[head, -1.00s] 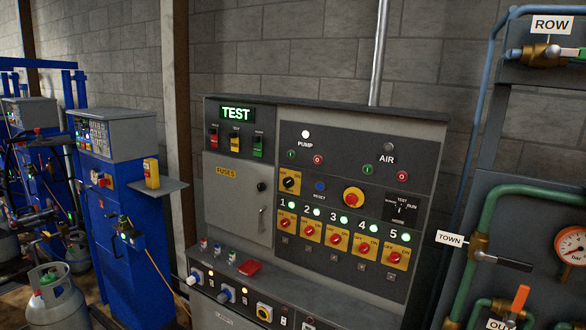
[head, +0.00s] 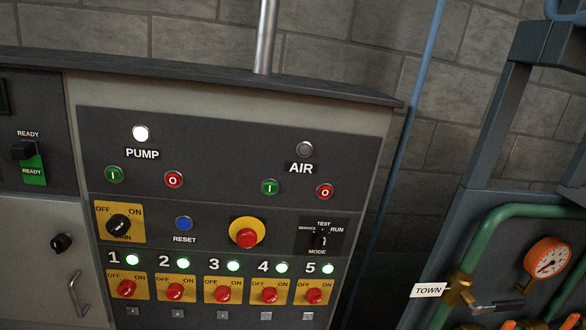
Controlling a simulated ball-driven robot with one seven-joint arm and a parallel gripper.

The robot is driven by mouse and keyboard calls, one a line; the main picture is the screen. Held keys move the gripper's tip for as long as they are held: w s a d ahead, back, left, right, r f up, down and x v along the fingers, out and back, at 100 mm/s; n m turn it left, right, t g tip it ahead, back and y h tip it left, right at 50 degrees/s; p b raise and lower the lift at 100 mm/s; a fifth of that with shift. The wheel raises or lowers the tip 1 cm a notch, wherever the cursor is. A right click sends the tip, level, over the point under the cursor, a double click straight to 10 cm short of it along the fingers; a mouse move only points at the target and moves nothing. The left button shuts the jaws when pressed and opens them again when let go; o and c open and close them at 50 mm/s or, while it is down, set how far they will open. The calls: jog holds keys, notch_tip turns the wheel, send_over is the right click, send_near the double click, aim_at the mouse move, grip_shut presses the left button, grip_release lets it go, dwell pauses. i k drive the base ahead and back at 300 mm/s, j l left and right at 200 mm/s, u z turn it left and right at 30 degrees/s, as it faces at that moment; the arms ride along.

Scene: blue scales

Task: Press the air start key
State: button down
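The air start key (head: 270,187) is a small round green button marked "I", under the AIR label (head: 301,168) on the upper right of the panel. The red air stop key (head: 325,191), marked "O", is to its right. The air lamp (head: 305,149) above the label is grey and unlit. The pump lamp (head: 140,133) glows white, with a green pump key (head: 114,174) and a red pump key (head: 174,179) below it. My gripper is not in view, and nothing covers the air keys.
A red mushroom button (head: 246,237) on yellow and a mode switch (head: 320,238) sit below the air keys. Several red rotary switches with green lamps line the bottom. At right stand a dark frame, a green pipe (head: 520,212) and a gauge (head: 548,258).

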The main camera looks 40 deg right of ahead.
aim_at(269, 188)
jog(key=i+z, duration=0.7)
jog(key=i+j+z, duration=0.15)
jog(key=i+z, duration=0.2)
jog(key=i, duration=0.05)
